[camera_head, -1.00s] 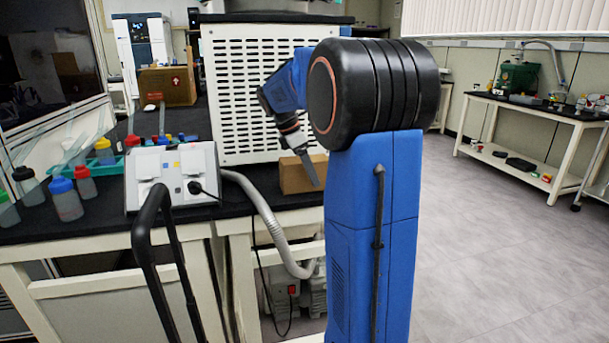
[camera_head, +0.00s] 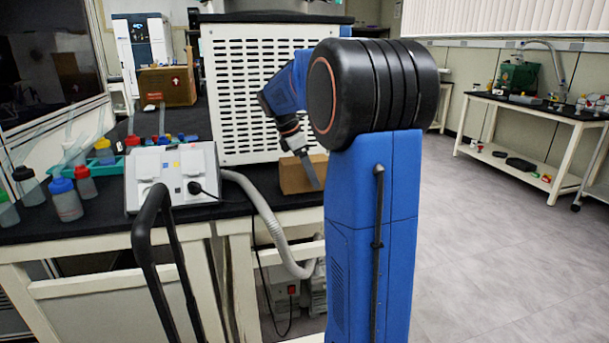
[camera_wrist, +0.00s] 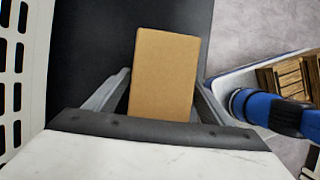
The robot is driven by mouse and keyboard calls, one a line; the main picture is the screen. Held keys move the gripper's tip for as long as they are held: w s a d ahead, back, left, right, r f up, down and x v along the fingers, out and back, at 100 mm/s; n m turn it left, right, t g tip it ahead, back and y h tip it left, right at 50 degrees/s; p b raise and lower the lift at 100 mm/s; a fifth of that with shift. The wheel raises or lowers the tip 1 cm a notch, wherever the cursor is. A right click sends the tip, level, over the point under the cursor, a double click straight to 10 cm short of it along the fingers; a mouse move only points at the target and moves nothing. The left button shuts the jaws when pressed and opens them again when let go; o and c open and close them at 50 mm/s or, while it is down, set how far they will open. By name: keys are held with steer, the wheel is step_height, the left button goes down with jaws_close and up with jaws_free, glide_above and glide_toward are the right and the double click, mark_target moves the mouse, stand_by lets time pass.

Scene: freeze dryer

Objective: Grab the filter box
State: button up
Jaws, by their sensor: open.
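The filter box, a plain brown cardboard box (camera_head: 298,175), sits on the black bench top near its right end, in front of the white slotted panel. My gripper (camera_head: 308,170) hangs at the box and points down. In the wrist view the box (camera_wrist: 164,72) lies between the two open fingers of my gripper (camera_wrist: 160,100). One finger is on each side, and a narrow gap shows on the left; contact on the right is hard to tell. The lower end of the box is hidden behind the gripper body.
The white slotted panel (camera_head: 270,85) of the machine stands close behind the box. A white socket unit (camera_head: 172,178) with a grey hose (camera_head: 262,215) is to the left. Several bottles (camera_head: 65,198) stand farther left. The floor at right (camera_head: 500,240) is clear.

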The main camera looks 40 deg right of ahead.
steer(key=c, duration=1.5)
